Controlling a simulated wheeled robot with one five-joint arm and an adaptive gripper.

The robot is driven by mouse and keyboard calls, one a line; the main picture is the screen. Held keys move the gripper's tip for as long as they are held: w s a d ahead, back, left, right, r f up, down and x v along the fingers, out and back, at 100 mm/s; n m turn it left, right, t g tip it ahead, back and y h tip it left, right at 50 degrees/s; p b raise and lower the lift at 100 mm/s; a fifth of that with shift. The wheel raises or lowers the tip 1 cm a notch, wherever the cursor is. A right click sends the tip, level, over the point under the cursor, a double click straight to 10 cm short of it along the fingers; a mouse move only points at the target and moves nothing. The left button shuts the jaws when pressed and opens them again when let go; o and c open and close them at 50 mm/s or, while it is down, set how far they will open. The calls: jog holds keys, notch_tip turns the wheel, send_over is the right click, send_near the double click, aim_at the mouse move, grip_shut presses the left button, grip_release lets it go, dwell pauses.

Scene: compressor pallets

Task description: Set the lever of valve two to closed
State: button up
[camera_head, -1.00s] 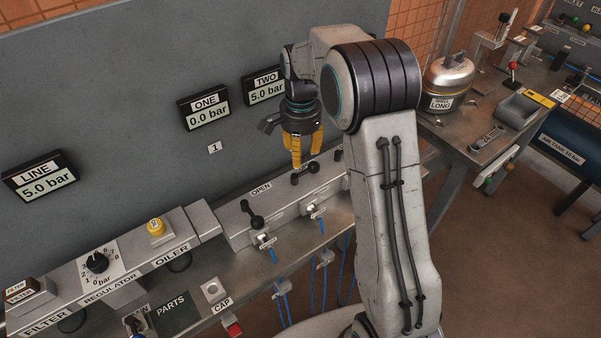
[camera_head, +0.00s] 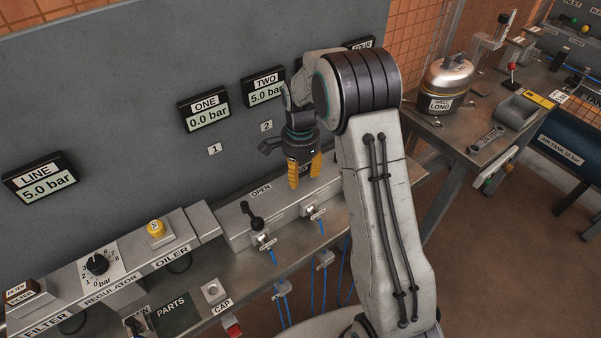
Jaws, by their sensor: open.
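My gripper (camera_head: 305,181) points down over the valve block (camera_head: 234,233), with its yellow fingers apart. It is at the second valve position, under the wall label 2 (camera_head: 267,127). The fingers cover the place of valve two's lever, so I cannot see the lever's position or whether a finger touches it. The display TWO (camera_head: 264,89) reads 5.0 bar. To the left, valve one's black lever (camera_head: 252,215) stands on the block, and the display ONE (camera_head: 204,108) reads 0.0 bar.
The display LINE (camera_head: 41,178) reads 5.0 bar. The regulator knob (camera_head: 97,265) and yellow oiler cap (camera_head: 155,226) are at the left. Blue hoses (camera_head: 283,310) hang below the block. My arm hides the block's right end. A metal tank (camera_head: 447,82) stands on the right bench.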

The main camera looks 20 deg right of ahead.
jog(key=shift+f, duration=0.2)
jog(key=c, duration=0.8)
jog(key=shift+r, duration=0.1)
grip_shut()
